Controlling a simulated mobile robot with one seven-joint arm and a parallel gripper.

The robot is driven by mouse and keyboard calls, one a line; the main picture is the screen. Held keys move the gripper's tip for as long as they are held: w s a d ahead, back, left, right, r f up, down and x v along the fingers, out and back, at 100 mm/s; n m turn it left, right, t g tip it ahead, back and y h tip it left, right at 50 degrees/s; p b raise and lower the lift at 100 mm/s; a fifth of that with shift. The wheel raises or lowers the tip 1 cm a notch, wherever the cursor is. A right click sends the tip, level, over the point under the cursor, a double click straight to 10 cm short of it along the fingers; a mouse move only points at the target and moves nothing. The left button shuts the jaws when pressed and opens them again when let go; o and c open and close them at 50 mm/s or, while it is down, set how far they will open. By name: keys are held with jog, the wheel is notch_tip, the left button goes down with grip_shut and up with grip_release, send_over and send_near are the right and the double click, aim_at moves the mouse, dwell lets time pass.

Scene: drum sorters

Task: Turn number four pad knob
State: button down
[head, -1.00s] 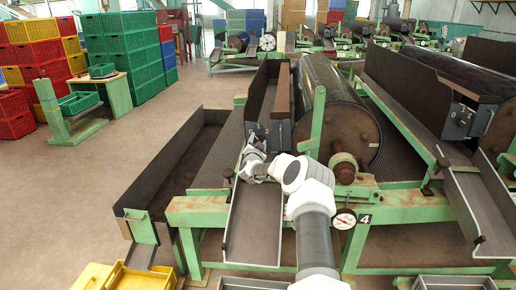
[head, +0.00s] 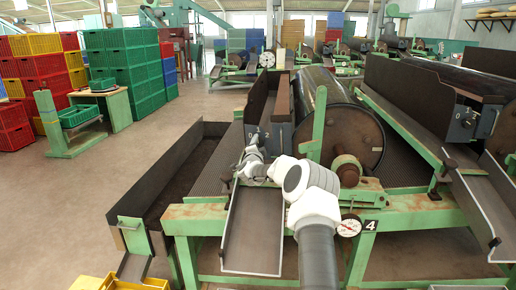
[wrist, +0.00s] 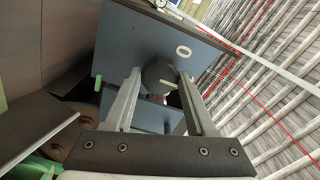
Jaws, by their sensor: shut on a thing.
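The number four pad (head: 370,226) is marked by a small black "4" plate beside a round dial (head: 349,226) on the green frame. The blue-grey control box (head: 279,134) stands beside the large dark drum, with white digits on its face. In the wrist view the dark round knob (wrist: 159,74) sits on the box face (wrist: 122,57), with a white "0" to its upper right and a pale mark on the knob. My gripper (wrist: 160,82) has its two fingers closed on either side of the knob. In the head view my gripper (head: 250,158) is at the box, and the knob is hidden.
A metal chute (head: 254,232) slopes down below my arm. A long dark trough (head: 180,170) lies to the left. The drum (head: 340,130) is right of the box.

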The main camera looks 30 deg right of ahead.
dwell(0.4)
jog(key=shift+c, duration=1.1)
grip_release()
jog(key=p+v, duration=0.3)
jog(key=v, duration=1.4)
jog(key=shift+s+a, duration=0.15)
